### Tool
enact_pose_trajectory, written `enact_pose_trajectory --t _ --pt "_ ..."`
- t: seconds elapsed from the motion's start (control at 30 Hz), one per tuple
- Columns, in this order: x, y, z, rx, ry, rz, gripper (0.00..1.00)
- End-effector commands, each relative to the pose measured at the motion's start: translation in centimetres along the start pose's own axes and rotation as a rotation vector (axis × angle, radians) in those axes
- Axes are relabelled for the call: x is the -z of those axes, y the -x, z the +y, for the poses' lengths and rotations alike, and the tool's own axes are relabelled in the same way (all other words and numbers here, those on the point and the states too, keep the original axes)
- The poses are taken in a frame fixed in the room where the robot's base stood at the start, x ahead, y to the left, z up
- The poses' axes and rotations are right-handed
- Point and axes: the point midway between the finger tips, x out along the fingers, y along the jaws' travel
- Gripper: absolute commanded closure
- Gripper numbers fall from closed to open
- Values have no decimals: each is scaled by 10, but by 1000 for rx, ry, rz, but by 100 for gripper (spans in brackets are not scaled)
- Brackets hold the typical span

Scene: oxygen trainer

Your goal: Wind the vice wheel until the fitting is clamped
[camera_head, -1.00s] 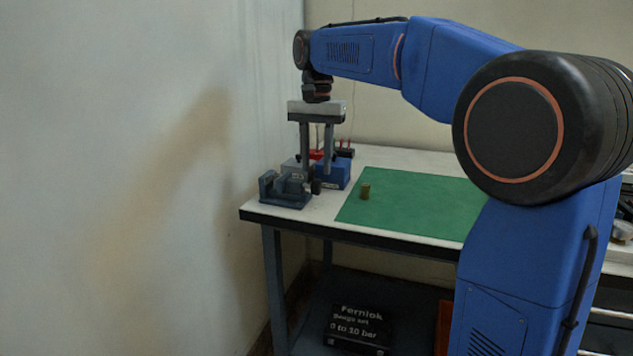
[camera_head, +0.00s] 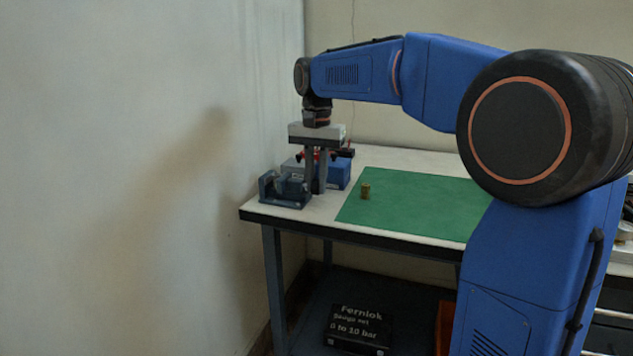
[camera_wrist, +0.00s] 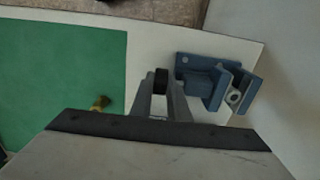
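The blue-grey vice (camera_head: 284,195) stands at the table's left front corner. It also shows in the wrist view (camera_wrist: 198,72). A small grey ringed piece, apparently the fitting (camera_wrist: 234,98), sits between its jaws; I cannot tell whether both jaws touch it. The black vice wheel (camera_wrist: 161,79) sticks out from the vice toward the mat. My gripper (camera_head: 316,190) points down, with one finger on each side of the wheel. In the wrist view the fingertips (camera_wrist: 161,88) appear closed against it. In the head view the fingers largely hide the wheel.
A brass piece (camera_head: 366,191) stands on the green mat (camera_head: 420,204), which also shows in the wrist view (camera_wrist: 60,75). A blue box (camera_head: 338,175) with red and black parts sits close behind my gripper. The wall is close on the left. A black labelled case (camera_head: 358,328) lies below.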

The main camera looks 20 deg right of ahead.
Motion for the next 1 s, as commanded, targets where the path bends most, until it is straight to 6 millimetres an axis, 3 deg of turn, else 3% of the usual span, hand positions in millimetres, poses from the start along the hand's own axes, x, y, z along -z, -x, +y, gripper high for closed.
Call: enact_pose_trajectory --t 0.37,1.0 --pt "2 0 0 -1 -2 -73 100" --pt "11 -3 0 -2 -2 -538 100"
